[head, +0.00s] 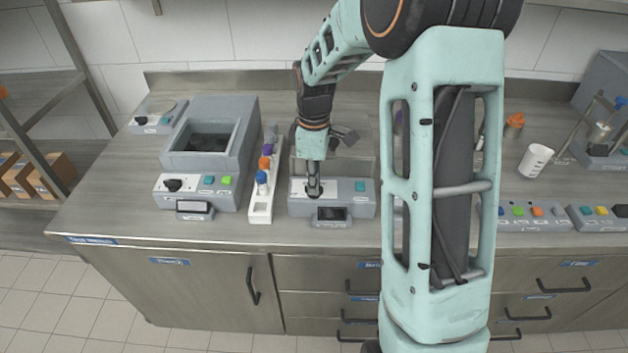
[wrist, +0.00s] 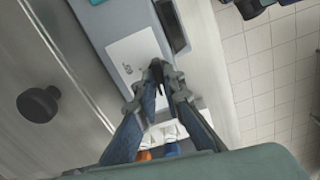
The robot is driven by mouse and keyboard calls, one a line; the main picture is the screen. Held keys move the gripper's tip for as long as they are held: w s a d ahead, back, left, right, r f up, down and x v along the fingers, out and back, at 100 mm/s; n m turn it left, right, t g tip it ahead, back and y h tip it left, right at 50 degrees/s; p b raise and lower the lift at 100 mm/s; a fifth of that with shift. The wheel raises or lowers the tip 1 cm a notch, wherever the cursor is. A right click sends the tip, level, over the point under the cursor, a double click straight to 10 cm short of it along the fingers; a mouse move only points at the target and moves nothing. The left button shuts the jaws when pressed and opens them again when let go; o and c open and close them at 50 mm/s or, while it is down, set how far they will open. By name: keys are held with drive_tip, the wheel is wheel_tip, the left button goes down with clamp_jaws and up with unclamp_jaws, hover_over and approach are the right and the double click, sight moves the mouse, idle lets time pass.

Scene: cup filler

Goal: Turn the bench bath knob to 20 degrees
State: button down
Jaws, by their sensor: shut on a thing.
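My gripper (head: 313,192) points down at the front panel of the middle grey bench unit (head: 362,207). In the wrist view, its fingertips (wrist: 158,78) are shut on a small black knob (wrist: 157,70) beside a white panel (wrist: 132,62). The fingers hide much of this knob, and I cannot read its setting. The unit to the left (head: 215,165) has an open basin and its own black knob (head: 173,185), which my gripper is apart from. I cannot read a label naming either unit as the bench bath.
A white rack (head: 262,205) with coloured-top items stands between the two units. A dark display (head: 332,214) sits in front of the middle unit. My arm hides part of the bench. A white cup (head: 535,160) and button boxes (head: 535,217) are at the right.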

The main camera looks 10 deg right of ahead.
drive_tip(key=shift+n, duration=0.7)
drive_tip(key=c, duration=2)
unclamp_jaws()
drive_tip(key=shift+c, duration=0.2)
drive_tip(key=shift+r, duration=0.1)
wheel_tip(320, 180, up, 12)
